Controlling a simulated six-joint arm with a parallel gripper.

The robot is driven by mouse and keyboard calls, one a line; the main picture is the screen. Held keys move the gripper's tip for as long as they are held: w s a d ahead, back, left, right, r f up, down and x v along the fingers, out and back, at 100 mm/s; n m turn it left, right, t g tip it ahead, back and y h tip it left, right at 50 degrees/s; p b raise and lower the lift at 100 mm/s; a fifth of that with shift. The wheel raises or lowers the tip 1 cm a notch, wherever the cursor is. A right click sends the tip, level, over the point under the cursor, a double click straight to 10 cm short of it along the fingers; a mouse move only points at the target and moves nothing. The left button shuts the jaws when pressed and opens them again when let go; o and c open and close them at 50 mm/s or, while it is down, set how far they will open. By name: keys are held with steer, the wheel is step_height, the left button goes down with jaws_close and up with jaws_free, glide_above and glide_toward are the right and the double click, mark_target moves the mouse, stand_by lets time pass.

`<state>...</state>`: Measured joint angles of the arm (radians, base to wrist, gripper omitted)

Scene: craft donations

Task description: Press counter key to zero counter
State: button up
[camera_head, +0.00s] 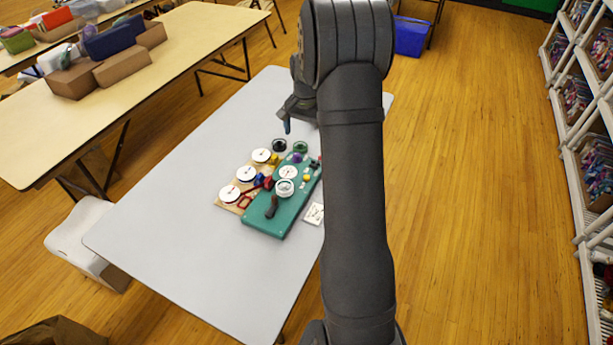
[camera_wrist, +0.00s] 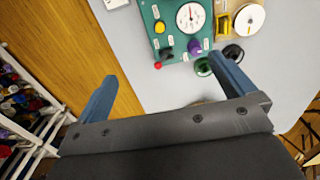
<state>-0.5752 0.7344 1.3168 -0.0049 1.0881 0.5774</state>
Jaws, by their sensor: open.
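A teal board (camera_head: 262,216) with several controls lies on the pale grey table (camera_head: 170,245). It carries a white dial (camera_head: 288,172), a yellow knob (camera_head: 306,178), a purple knob (camera_head: 297,158) and a red ball on a black lever. In the wrist view the board (camera_wrist: 152,10) is at the top, with the dial (camera_wrist: 190,17), yellow knob (camera_wrist: 159,27), purple knob (camera_wrist: 195,45) and red ball (camera_wrist: 158,65). The labels are too small to read, so I cannot tell which control is the counter key. My gripper (camera_head: 289,122) is open and empty, beyond the board's far end; its fingers (camera_wrist: 165,85) spread wide below the board in the wrist view.
White spools (camera_head: 246,174) sit on a tan board left of the teal one. Green (camera_wrist: 204,67) and black rings (camera_wrist: 233,52) lie by the teal board's far end. A white card (camera_head: 314,214) lies at its right. The near table is clear. Shelves (camera_head: 580,120) stand far right.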

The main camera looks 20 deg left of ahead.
steer(key=shift+r, duration=0.4)
